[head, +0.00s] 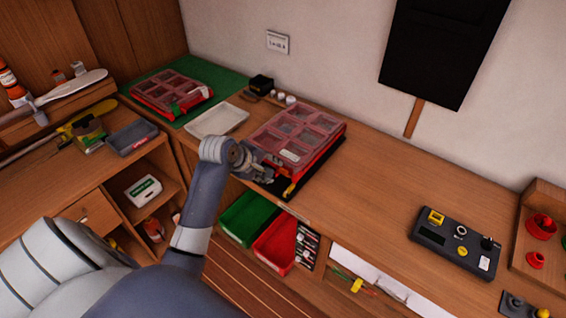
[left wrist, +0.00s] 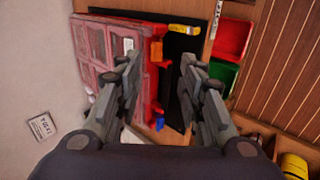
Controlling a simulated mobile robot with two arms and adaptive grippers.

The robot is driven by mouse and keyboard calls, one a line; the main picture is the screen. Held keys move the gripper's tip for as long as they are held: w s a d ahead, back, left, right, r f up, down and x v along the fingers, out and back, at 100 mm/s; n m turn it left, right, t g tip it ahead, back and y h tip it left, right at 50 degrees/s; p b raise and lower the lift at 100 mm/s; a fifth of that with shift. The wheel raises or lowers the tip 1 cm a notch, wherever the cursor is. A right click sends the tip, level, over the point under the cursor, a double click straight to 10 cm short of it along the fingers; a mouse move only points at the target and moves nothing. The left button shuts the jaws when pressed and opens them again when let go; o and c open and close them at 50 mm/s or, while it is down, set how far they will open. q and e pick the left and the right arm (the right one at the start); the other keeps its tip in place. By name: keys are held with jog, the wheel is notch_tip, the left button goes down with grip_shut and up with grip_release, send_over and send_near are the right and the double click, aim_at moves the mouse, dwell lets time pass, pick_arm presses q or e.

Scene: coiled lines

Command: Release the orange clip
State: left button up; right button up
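The orange clip (left wrist: 157,50) is on the front edge of a red organizer case (left wrist: 152,85) with a clear compartment lid (left wrist: 97,52). A blue clip (left wrist: 159,124) sits farther along the same edge. My left gripper (left wrist: 160,62) is open, its fingers apart on either side of the case edge, with the orange clip between and just beyond the tips. I cannot tell whether the fingers touch anything. In the head view my left gripper (head: 268,172) is at the front left of the case (head: 296,135) and hides part of its front. My right gripper is not in view.
The case lies on a black mat (head: 318,172) on the wooden bench. A white tray (head: 217,120) and a second red case (head: 172,93) stand to the left. Green (head: 248,216) and red bins (head: 275,243) are below the front edge.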

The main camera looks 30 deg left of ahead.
aim_at(285, 173)
pick_arm(q)
jog(key=p+x, duration=0.2)
jog(key=x, duration=0.8)
jog(key=shift+w+r, duration=0.1)
jog(key=shift+w, duration=0.15)
grip_shut()
